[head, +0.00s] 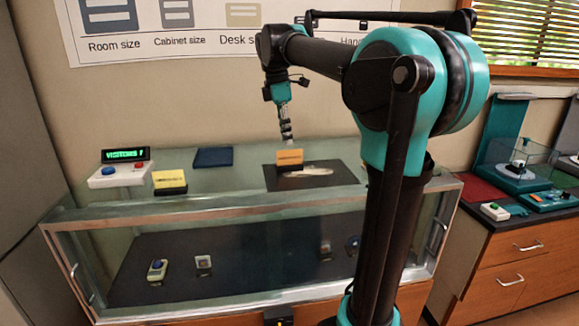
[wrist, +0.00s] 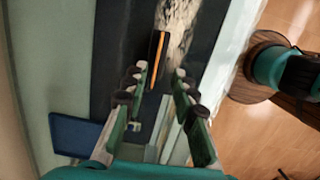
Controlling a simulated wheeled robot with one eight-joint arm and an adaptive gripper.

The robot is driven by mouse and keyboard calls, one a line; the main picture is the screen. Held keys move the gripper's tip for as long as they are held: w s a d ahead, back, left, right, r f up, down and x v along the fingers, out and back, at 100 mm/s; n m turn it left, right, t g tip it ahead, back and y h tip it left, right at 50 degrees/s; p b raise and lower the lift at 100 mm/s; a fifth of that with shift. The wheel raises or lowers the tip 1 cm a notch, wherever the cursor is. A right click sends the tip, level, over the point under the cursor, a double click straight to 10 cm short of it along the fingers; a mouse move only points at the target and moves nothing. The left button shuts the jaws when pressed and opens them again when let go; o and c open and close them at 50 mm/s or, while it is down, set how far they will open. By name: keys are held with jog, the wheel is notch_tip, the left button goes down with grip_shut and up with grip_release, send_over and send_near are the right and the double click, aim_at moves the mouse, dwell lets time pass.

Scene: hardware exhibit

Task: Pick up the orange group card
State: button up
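The orange group card (head: 290,156) stands on the black mat (head: 327,180) on top of the glass case, in a dark holder or base. In the wrist view the card (wrist: 159,46) is seen nearly edge-on as a thin orange strip with a dark side. My gripper (head: 287,138) points down just above the card in the head view. In the wrist view my gripper (wrist: 160,73) is open, its two fingers apart and nothing between the tips. The card lies just beyond the fingertips, roughly in line with the gap.
A yellow card (head: 170,182), a dark blue flat piece (head: 212,157) and a white button box (head: 118,174) with a green-lit display (head: 125,154) share the glass top (head: 120,205). Small devices sit inside the case. A wooden cabinet (head: 525,255) stands at right.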

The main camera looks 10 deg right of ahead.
aim_at(290, 165)
jog(key=shift+w+d+f, duration=0.1)
jog(key=shift+d+f, duration=0.1)
jog(key=shift+f, duration=1)
jog(key=shift+w+d+f, duration=0.1)
jog(key=shift+d+f, duration=0.05)
jog(key=shift+f, duration=1.05)
jog(key=shift+w+d+f, duration=0.1)
jog(key=shift+d+f, duration=0.1)
jog(key=shift+f, duration=1)
grip_shut()
